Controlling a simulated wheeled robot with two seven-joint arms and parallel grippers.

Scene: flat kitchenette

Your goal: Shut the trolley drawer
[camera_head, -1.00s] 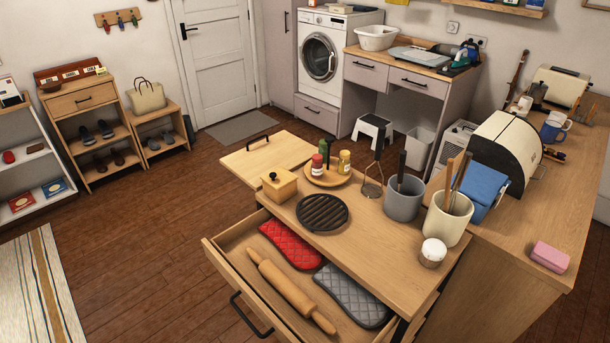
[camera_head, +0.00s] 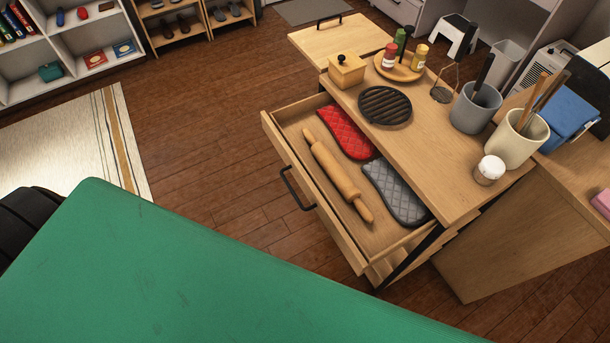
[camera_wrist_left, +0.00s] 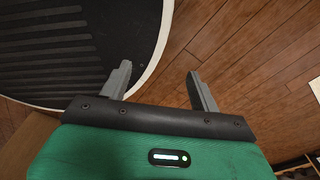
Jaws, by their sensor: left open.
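The trolley (camera_head: 440,140) stands right of centre in the head view. Its top drawer (camera_head: 283,168) is pulled well out toward the lower left, with a black bar handle (camera_head: 297,188) on its front. In the drawer lie a rolling pin (camera_head: 338,175), a red oven mitt (camera_head: 346,132) and a grey oven mitt (camera_head: 396,192). My left gripper (camera_wrist_left: 160,78) shows in the left wrist view, open and empty over the floor, apart from the drawer. A large green part of mine fills the bottom of the head view. My right gripper is not in view.
On the trolley top are a black trivet (camera_head: 385,105), a wooden box (camera_head: 346,70), a grey crock (camera_head: 475,107), a cream crock (camera_head: 515,138) and a white-lidded jar (camera_head: 489,170). Bare wooden floor (camera_head: 215,130) lies left of the drawer. A striped rug (camera_head: 75,140) is further left.

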